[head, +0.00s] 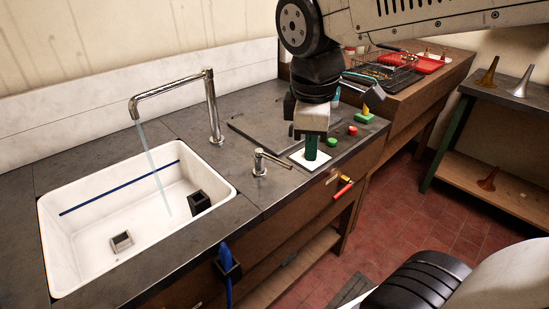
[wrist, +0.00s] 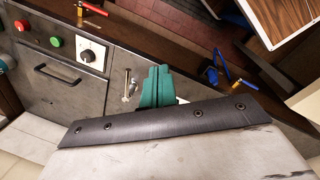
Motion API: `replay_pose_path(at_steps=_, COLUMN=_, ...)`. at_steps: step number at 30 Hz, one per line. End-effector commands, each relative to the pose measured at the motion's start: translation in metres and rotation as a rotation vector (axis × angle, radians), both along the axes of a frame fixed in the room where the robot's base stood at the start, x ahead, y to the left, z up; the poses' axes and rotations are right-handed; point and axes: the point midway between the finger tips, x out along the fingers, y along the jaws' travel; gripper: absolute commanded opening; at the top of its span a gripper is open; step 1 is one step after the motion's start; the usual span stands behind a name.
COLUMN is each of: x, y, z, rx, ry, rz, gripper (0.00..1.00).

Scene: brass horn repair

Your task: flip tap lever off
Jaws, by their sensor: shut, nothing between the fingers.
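The tap (head: 212,105) is a chrome spout over the white sink (head: 232,190), and a stream of water runs from it. The tap lever (head: 261,162) is a small chrome post with a handle pointing right on the dark counter, to the right of the sink. A chrome piece that looks like the lever also shows in the wrist view (wrist: 127,88), left of the fingers. My gripper (head: 311,152) has green fingers, points down and is shut and empty. It is right of the lever, apart from it, and also shows in the wrist view (wrist: 154,90).
A green button (head: 332,142) and a red button (head: 353,131) lie right of my gripper. A black knob on a white plate (wrist: 90,56) shows in the wrist view. A dark block (head: 199,202) and a grey block (head: 121,242) are in the sink. A red-handled tool (head: 344,186) hangs at the counter's front.

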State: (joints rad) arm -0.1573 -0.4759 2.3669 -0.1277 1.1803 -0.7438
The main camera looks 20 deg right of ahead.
Motion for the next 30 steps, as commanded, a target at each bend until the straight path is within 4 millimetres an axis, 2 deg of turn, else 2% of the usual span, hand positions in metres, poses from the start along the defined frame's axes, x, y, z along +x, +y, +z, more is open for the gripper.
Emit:
replay_pose_path(at_steps=1, x=0.02, y=0.01, z=-0.001, rx=-0.034, ry=0.027, rz=0.17, gripper=0.0)
replay_pose_path(at_steps=3, x=0.044, y=0.022, z=0.0, rx=-0.08, ry=0.056, rz=0.409, gripper=0.0)
replay_pose_path(at_steps=6, x=0.073, y=0.038, z=-0.003, rx=-0.137, ry=0.098, rz=0.698, gripper=0.0)
replay_pose_path(at_steps=9, x=0.093, y=0.052, z=-0.006, rx=-0.178, ry=0.13, rz=0.906, gripper=0.0)
replay_pose_path(at_steps=12, x=0.104, y=0.06, z=-0.008, rx=-0.201, ry=0.149, rz=1.028, gripper=0.0)
replay_pose_path(at_steps=16, x=0.109, y=0.063, z=-0.009, rx=-0.211, ry=0.158, rz=1.08, gripper=0.0)
replay_pose_path(at_steps=25, x=0.108, y=0.062, z=-0.011, rx=-0.21, ry=0.158, rz=1.078, gripper=0.0)
replay_pose_path(at_steps=30, x=0.11, y=0.059, z=-0.026, rx=-0.21, ry=0.16, rz=1.077, gripper=0.0)
